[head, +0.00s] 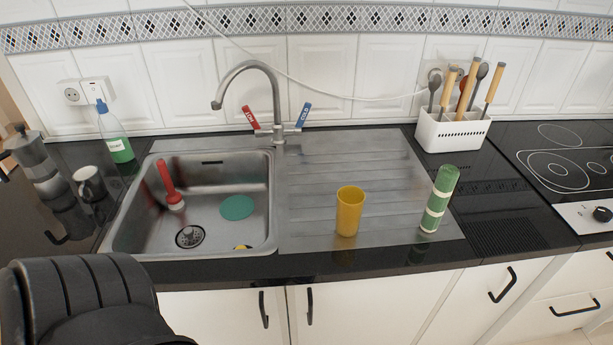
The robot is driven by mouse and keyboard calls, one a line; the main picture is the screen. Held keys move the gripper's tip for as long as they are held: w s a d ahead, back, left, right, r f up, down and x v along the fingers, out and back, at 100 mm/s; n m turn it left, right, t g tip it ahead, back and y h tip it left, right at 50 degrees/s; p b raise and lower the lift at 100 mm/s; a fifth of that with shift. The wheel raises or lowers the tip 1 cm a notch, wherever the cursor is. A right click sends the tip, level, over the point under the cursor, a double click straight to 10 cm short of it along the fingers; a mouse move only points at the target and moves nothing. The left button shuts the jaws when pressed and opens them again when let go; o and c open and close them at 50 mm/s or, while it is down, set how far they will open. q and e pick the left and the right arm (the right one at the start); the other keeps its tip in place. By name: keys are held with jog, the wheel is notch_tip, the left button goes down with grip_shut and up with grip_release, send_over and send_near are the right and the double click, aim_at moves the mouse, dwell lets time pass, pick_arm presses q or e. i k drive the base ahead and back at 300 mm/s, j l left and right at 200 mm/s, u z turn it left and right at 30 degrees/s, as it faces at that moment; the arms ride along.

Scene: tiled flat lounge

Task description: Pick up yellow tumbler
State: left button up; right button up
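The yellow tumbler (349,212) stands upright on the metal draining board (310,178), right of the sink basin. Nothing hides it in the head view. A black, ribbed part of my own body fills the lower left corner of the view, well apart from the tumbler. Neither of my grippers shows.
A green and white cylinder (438,200) stands close right of the tumbler. The sink (130,232) holds a red brush (169,186) and a teal disc (237,207). The tap (276,100) rises behind. A white utensil holder (450,132) stands back right. The board behind the tumbler is clear.

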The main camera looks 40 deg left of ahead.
aim_at(351, 199)
jog(key=i+u, duration=0.1)
jog(key=u, duration=1)
jog(key=i, duration=0.25)
